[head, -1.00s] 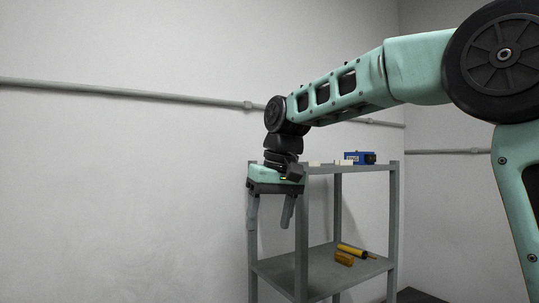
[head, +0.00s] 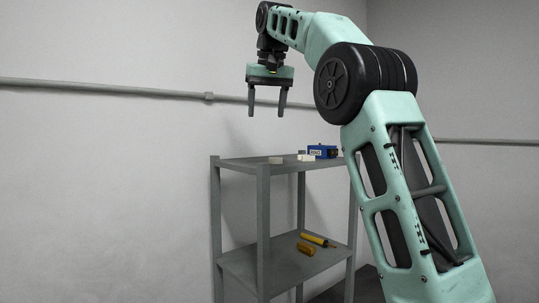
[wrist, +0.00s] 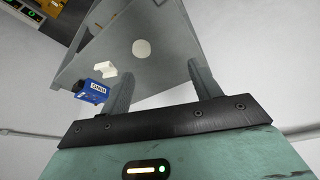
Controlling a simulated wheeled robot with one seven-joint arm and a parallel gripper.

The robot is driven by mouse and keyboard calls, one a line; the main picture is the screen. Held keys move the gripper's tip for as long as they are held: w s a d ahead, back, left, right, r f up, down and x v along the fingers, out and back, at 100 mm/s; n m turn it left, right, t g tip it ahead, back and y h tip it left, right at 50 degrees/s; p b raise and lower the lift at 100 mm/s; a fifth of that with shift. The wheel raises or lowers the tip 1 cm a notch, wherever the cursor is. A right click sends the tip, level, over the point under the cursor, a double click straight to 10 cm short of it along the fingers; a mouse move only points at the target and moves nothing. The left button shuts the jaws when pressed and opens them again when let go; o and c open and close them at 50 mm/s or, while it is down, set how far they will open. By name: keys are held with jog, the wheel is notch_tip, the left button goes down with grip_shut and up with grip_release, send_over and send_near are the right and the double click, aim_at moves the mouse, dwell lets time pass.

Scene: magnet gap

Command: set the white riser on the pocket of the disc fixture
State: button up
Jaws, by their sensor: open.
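My gripper (head: 266,113) is open and empty, pointing down, well above the shelf's top in the head view. Both fingers (wrist: 158,66) also show apart in the wrist view. The white riser (head: 305,157) is a small pale block on the top shelf, beside the blue box; in the wrist view it looks stepped (wrist: 105,69). The disc fixture (head: 275,160) is a flat pale round piece left of the riser, with a gap between them. It shows as a plain circle in the wrist view (wrist: 141,48). I cannot make out its pocket.
A blue box with a label (head: 322,152) stands right of the riser on the grey shelf unit (head: 240,163). The lower shelf holds a yellow tool (head: 316,240) and an orange-yellow block (head: 305,249). A pipe (head: 120,90) runs along the wall behind.

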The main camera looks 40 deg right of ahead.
notch_tip(320, 180, up, 3)
jog(key=s+d, duration=0.1)
jog(key=d, duration=0.1)
jog(key=b, duration=0.1)
send_over(276, 161)
jog(key=shift+m+h, duration=0.4)
jog(key=f, duration=1)
jog(key=shift+s+a+f, duration=0.1)
jog(key=shift+a+f, duration=0.2)
jog(key=shift+a, duration=0.05)
jog(key=x, duration=0.1)
jog(key=p+x, duration=0.1)
jog(key=x, duration=0.2)
jog(key=shift+s+d+f+p, duration=0.15)
jog(key=shift+s+d+p, duration=0.15)
jog(key=shift+p, duration=0.1)
jog(key=shift+w+f, duration=0.2)
jog(key=shift+f, duration=0.3)
jog(key=c, duration=1.1)
